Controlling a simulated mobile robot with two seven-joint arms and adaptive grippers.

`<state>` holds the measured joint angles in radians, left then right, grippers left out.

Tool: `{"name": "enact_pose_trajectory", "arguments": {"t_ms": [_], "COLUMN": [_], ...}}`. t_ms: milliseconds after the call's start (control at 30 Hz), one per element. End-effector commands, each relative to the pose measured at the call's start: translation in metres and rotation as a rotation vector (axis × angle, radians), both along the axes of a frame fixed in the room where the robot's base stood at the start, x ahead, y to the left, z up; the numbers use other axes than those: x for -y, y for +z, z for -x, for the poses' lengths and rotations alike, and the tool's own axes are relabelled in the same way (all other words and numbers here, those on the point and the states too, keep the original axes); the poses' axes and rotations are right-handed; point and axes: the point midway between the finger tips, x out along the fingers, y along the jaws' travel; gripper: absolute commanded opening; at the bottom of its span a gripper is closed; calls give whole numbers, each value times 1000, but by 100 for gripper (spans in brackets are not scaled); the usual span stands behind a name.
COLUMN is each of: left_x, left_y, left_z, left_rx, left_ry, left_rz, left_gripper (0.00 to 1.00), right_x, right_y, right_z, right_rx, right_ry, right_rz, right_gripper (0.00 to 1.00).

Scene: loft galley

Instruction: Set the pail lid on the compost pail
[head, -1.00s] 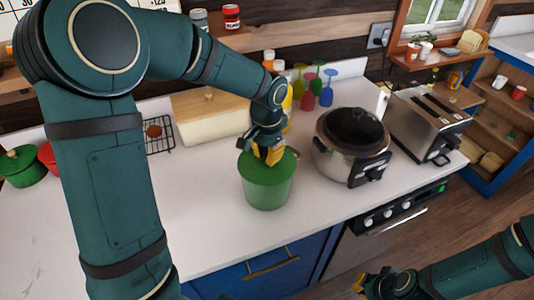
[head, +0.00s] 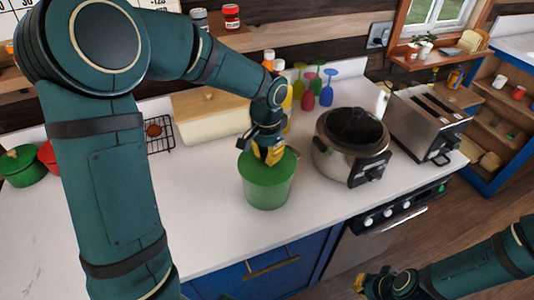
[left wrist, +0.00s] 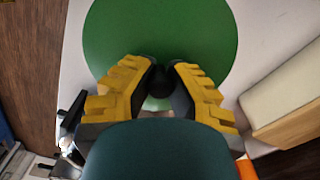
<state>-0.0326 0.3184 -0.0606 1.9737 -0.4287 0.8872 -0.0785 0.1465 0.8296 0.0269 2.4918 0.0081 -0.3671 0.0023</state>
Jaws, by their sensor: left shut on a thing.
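The green compost pail (head: 267,193) stands upright on the white counter near its front edge. The round green pail lid (head: 287,163) covers the pail's top, level as far as I can see, with no clear gap at the rim. My left gripper (head: 270,158) is above it, fingers pointing down. In the left wrist view the yellow fingers (left wrist: 162,80) close around the lid's dark knob (left wrist: 160,82), with the green lid (left wrist: 160,30) beyond. The pail's inside is hidden. My right gripper (head: 362,284) is low at the right, away from the counter top; its fingers are too small to read.
A slow cooker (head: 351,155) stands close right of the pail, with a toaster (head: 427,122) further right. Behind are a bread box (head: 212,125), bottles and several coloured glasses (head: 318,88). A wire rack (head: 160,136) and green pot (head: 22,166) are left. Counter left of the pail is clear.

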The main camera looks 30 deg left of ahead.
Motion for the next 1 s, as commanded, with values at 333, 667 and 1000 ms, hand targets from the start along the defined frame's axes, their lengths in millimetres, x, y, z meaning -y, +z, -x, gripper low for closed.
{"name": "enact_pose_trajectory", "arguments": {"t_ms": [333,667,1000], "left_x": [0,0,0], "left_y": [-1,-1,2], "left_z": [1,0,0], "left_rx": [-2,-2,-1], "left_ry": [0,0,0], "left_rz": [0,0,0], "left_gripper": [43,77,77], "right_x": [0,0,0], "right_y": [0,0,2], "right_z": [0,0,0], "right_rx": [0,0,0], "right_ry": [0,0,0], "right_rz": [0,0,0], "right_gripper": [0,0,0]}}
